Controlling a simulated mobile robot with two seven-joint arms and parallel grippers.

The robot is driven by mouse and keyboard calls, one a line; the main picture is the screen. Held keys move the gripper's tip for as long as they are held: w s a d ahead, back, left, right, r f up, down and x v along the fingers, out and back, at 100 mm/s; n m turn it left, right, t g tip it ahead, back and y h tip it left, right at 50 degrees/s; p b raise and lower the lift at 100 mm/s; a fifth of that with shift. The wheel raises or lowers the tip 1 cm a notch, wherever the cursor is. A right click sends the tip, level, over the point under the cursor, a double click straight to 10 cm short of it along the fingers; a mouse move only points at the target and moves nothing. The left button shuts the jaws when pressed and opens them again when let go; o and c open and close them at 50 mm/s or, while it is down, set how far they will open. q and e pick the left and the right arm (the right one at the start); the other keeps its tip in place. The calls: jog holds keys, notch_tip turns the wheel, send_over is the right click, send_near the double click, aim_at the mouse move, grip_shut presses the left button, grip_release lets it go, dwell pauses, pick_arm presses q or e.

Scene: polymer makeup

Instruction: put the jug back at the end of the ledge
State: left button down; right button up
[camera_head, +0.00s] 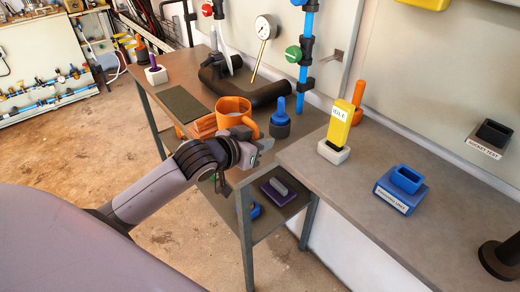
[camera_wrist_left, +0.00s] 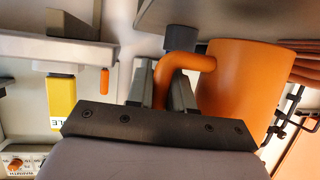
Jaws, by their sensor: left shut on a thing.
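The orange jug (camera_head: 233,110) is upright at the near edge of the far grey bench top (camera_head: 172,78); I cannot tell whether it rests there or is held just above. My left gripper (camera_head: 252,148) reaches it from the front and is shut on its handle. In the left wrist view the jug's body (camera_wrist_left: 238,85) is right of the fingers, and its curved handle passes between the fingertips (camera_wrist_left: 165,88). My right gripper is not in view. Which surface is the ledge is not clear.
A blue knobbed piece (camera_head: 280,122) stands right of the jug, with orange slabs (camera_head: 203,127) at its left. A dark pipe with a gauge (camera_head: 264,28) lies behind. A nearer grey top (camera_head: 375,155) holds a yellow block (camera_head: 341,122) and blue socket (camera_head: 402,190).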

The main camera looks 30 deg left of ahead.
pick_arm(q)
jog(key=shift+f, duration=1.1)
jog(key=shift+f, duration=0.2)
jog(key=c, duration=1)
grip_release()
